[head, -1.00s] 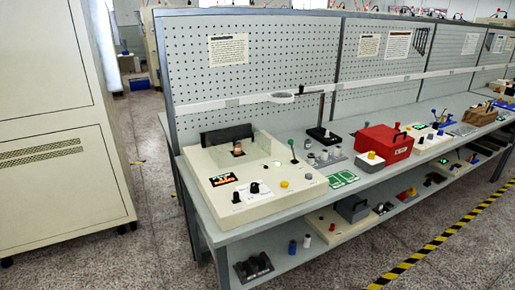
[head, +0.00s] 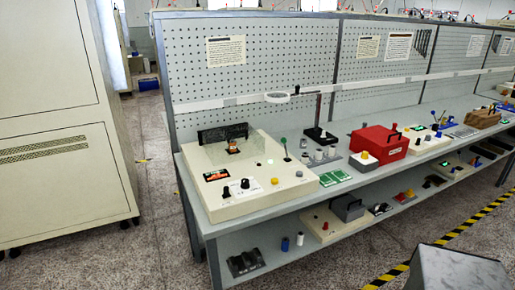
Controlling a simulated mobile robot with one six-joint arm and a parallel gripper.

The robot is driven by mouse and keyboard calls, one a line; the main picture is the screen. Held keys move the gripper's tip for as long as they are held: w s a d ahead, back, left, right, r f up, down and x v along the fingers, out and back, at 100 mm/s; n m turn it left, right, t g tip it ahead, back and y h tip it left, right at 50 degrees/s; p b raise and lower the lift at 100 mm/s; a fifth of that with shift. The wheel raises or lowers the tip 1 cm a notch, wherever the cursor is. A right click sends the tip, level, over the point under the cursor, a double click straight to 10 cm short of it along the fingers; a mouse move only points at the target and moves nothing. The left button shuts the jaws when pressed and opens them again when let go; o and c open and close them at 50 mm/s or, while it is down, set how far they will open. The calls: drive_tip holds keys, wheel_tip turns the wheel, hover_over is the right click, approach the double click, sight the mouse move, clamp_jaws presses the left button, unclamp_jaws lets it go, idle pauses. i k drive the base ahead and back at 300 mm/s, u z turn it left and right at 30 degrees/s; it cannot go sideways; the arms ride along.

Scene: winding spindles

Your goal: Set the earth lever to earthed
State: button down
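A cream winding station (head: 245,180) stands on the near left end of the workbench. A thin lever with a green knob (head: 284,141) rises at its right rear side; it looks like the earth lever and stands close to upright. I cannot read any earthed marking at this distance. The station's top also carries a dark clear guard (head: 222,133), a small orange display (head: 216,174), black knobs (head: 245,184) and a yellow button (head: 274,181). My gripper is not in view.
The grey workbench (head: 262,210) runs away to the right. A ring magnifier (head: 277,97) overhangs it. A red toolbox (head: 378,142) and green boards (head: 335,177) lie right of the station. A tall cream cabinet (head: 60,150) stands left.

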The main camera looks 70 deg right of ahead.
sight(283, 140)
drive_tip(key=u, duration=0.4)
drive_tip(key=k, duration=1.05)
drive_tip(key=z, duration=0.8)
drive_tip(key=i, duration=0.15)
drive_tip(key=u, duration=0.15)
